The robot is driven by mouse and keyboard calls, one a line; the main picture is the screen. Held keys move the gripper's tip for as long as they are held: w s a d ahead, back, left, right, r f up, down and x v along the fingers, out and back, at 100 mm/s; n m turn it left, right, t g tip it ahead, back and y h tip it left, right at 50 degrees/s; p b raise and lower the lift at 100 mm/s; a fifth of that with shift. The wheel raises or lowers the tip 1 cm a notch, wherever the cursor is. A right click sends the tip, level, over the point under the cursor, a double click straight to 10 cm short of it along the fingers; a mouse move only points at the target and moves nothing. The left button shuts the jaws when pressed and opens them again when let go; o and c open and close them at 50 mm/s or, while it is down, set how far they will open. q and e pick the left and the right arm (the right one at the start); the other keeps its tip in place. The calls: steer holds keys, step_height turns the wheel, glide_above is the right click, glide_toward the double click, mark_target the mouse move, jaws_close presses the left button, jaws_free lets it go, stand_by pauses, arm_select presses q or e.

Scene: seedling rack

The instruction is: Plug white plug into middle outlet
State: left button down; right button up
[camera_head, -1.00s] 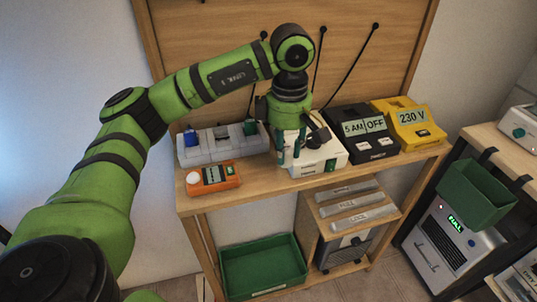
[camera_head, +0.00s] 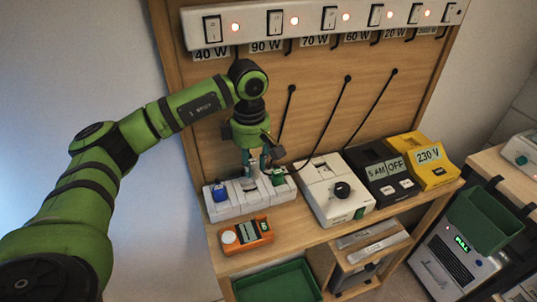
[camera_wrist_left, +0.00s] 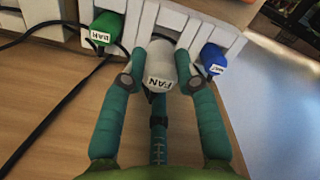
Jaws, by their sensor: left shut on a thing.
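A white power strip (camera_head: 238,209) lies on the wooden shelf with a blue plug (camera_head: 220,193) at its left and a green plug (camera_head: 277,177) at its right. My left gripper (camera_head: 252,172) points down over the middle of the strip, between these two plugs. In the left wrist view it is shut on the white plug (camera_wrist_left: 160,66), which carries a "FAN" label. There the white plug is in front of the middle of the strip (camera_wrist_left: 147,20), with green (camera_wrist_left: 106,28) to its left and blue (camera_wrist_left: 212,58) to its right. I cannot tell whether it is seated. My right gripper is not in view.
An orange meter (camera_head: 246,235) lies in front of the strip. A white box with a black knob (camera_head: 322,192), a black box (camera_head: 382,172) and a yellow "230 V" box (camera_head: 425,160) stand to the right. Black cords hang across the back board (camera_head: 315,75).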

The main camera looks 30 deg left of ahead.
arm_select(q)
steer(key=shift+a+r, duration=0.1)
steer(key=shift+a, duration=0.5)
steer(key=shift+a+f, duration=0.1)
steer(key=shift+f, duration=0.45)
steer(key=shift+f+b, duration=0.75)
steer(key=shift+f, duration=0.15)
steer(key=shift+f+b, duration=0.95)
steer(key=shift+f, duration=0.45)
steer(key=shift+f+b, duration=0.45)
steer(key=shift+f, duration=0.1)
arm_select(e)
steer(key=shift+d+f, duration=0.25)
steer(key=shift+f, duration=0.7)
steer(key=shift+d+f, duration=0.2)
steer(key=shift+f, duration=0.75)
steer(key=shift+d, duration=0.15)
arm_select(q)
steer(key=c, duration=0.8)
jaws_free()
steer(key=shift+c, duration=0.2)
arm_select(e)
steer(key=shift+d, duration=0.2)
